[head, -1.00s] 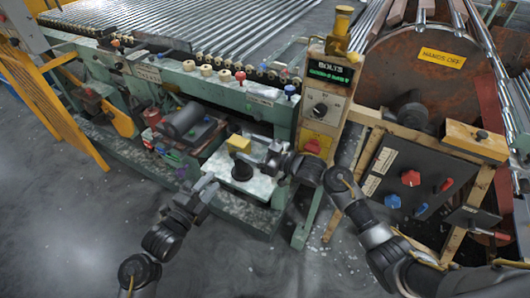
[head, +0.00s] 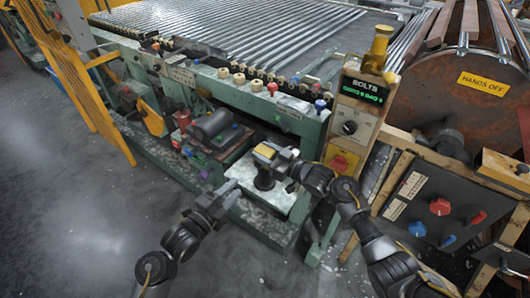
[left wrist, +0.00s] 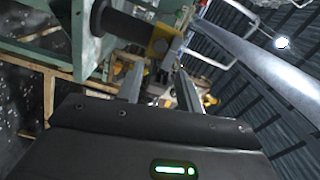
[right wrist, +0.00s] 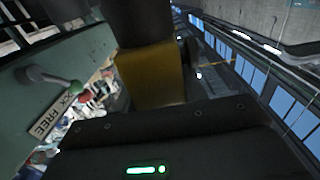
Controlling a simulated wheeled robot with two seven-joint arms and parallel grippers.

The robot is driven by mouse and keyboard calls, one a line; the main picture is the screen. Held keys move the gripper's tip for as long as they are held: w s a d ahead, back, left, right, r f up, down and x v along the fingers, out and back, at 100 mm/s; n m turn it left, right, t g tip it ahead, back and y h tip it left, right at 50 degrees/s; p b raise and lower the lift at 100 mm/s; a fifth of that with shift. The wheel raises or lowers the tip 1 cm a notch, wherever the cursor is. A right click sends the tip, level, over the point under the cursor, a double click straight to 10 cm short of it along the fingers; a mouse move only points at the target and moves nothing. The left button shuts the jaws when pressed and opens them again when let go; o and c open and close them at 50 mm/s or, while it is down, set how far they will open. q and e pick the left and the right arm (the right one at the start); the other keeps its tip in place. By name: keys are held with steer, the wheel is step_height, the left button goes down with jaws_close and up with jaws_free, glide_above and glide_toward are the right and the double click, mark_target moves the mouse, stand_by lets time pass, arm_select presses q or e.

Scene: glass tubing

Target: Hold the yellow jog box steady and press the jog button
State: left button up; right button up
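The yellow jog box (head: 266,151) sits on top of a black post (head: 264,179) that stands on a white plate. My right gripper (head: 277,157) is at the jog box, its fingertips by the box's right side. In the right wrist view the box (right wrist: 150,73) is very close and central, and the fingers are mostly hidden, so their grip is unclear. My left gripper (head: 222,199) is open and empty, lower left of the box and apart from it. In the left wrist view the box (left wrist: 164,42) lies beyond the left fingertips (left wrist: 160,75). The jog button is not distinguishable.
The white plate (head: 243,173) is on the green machine's low ledge. A dark motor (head: 210,125) lies left of it. A black knob panel (head: 440,195) is farther right. Open floor lies at lower left.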

steer(key=c, duration=0.5)
arm_select(q)
jaws_close()
arm_select(e)
steer(key=shift+o, duration=0.2)
stand_by(1.0)
